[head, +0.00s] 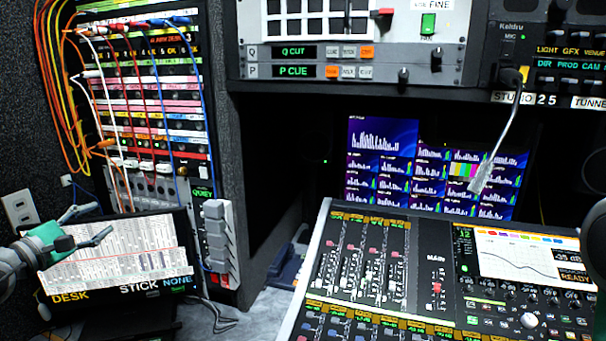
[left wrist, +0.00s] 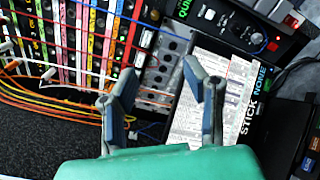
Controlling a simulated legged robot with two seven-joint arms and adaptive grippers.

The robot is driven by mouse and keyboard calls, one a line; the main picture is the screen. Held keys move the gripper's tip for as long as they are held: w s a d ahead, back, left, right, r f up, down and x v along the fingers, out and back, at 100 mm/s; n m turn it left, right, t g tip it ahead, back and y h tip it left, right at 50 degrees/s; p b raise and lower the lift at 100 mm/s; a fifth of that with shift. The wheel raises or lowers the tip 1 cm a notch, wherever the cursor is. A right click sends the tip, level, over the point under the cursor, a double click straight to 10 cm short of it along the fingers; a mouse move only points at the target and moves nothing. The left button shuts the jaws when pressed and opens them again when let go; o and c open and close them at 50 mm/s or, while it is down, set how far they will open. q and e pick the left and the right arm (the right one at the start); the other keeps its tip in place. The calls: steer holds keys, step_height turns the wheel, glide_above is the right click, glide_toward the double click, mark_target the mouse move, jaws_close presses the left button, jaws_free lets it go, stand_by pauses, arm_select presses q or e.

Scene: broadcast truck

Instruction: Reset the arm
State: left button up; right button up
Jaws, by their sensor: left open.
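My left gripper (head: 88,224) comes in from the left edge of the head view. It is open and empty, with its fingers in front of a tilted screen (head: 103,262) labelled DESK, STICK and NONE. In the left wrist view the two fingers of the gripper (left wrist: 162,92) are spread apart with nothing between them. The screen (left wrist: 212,105) also shows there, behind the right finger. I cannot tell whether the fingers touch it.
A patch bay (head: 150,110) with coloured cables stands behind the left gripper. Orange cables (left wrist: 60,110) hang close to the fingers. A mixing console (head: 400,280) fills the lower right. A gooseneck microphone (head: 490,165) hangs above it.

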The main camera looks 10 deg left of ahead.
arm_select(q)
steer(key=s+d+f+m+g+h+b, duration=0.2)
steer(key=s+d+f+m+g, duration=0.3)
steer(key=d+f, duration=0.4)
steer(key=s+d+f+m+g+h+b, duration=0.2)
steer(key=s+d+f+m+g+h, duration=0.15)
steer(key=d+f+g, duration=0.55)
steer(key=s+f+m+g+y+b, duration=0.3)
steer(key=s+f+m+y+b, duration=0.15)
steer(key=s+f, duration=0.55)
steer(key=s+f+m+g+y+b, duration=0.25)
steer(key=s+f+m+y, duration=0.2)
steer(key=s+f, duration=0.6)
steer(key=s+d+f+m+t+h+b, duration=0.1)
steer(key=d+f+m+t+h+b, duration=0.1)
steer(key=d+f+m, duration=0.4)
steer(key=d+f+b, duration=0.1)
steer(key=d+f, duration=0.2)
steer(key=f, duration=0.1)
steer(key=shift+s+d+m, duration=0.25)
steer(key=shift+s+m, duration=0.1)
